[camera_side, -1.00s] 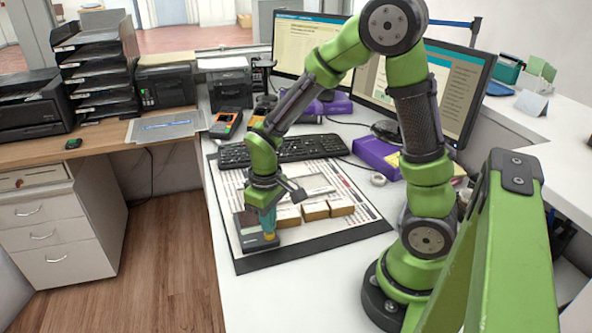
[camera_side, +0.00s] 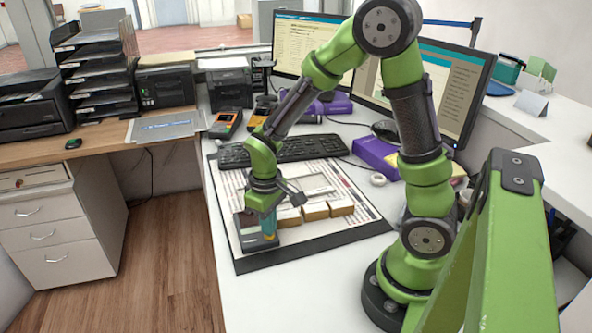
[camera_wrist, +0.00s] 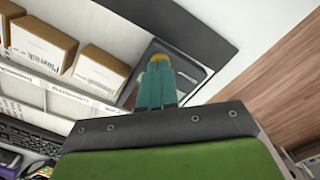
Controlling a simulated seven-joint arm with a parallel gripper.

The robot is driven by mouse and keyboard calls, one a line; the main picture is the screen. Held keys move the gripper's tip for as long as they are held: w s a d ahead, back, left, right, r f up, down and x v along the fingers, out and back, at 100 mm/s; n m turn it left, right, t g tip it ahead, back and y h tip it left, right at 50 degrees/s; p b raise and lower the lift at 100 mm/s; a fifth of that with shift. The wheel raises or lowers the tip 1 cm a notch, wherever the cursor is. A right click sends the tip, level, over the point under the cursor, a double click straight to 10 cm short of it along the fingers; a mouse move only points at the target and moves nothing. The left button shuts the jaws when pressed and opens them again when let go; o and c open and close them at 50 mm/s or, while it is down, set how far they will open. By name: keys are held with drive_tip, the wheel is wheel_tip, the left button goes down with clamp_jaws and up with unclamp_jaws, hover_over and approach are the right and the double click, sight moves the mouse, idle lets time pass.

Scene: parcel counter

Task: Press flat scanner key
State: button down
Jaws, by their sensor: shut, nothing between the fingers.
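The scanner (camera_side: 248,244) is a flat dark device with a grey upper part, lying at the near left of the desk mat. It also shows in the wrist view (camera_wrist: 191,73), partly hidden behind my fingers. My gripper (camera_side: 269,236) points down over the right part of the scanner. Its teal fingers with yellow tips are closed together and empty, as the wrist view (camera_wrist: 159,60) shows. The tips cover the spot below them, so the key is hidden. I cannot tell whether they touch it.
Several small cardboard boxes (camera_side: 315,211) stand just right of my gripper on the mat (camera_side: 318,244). A black keyboard (camera_side: 310,148) lies behind, with monitors beyond. A card terminal (camera_side: 225,124) stands at the back left. The mat's front strip is clear.

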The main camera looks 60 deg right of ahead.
drive_tip(key=shift+f, duration=0.25)
drive_tip(key=shift+r, duration=0.75)
drive_tip(key=shift+w+r, duration=0.1)
drive_tip(key=shift+r, duration=1.95)
idle(0.9)
drive_tip(key=shift+r, duration=1.85)
idle(0.6)
drive_tip(key=s+a+r+m+t+y, duration=0.2)
drive_tip(key=s+r+t, duration=0.5)
drive_tip(key=r, duration=0.4)
drive_tip(key=shift+s+a+r+m, duration=0.25)
drive_tip(key=shift+s+a+m, duration=0.4)
drive_tip(key=shift+a+m, duration=0.3)
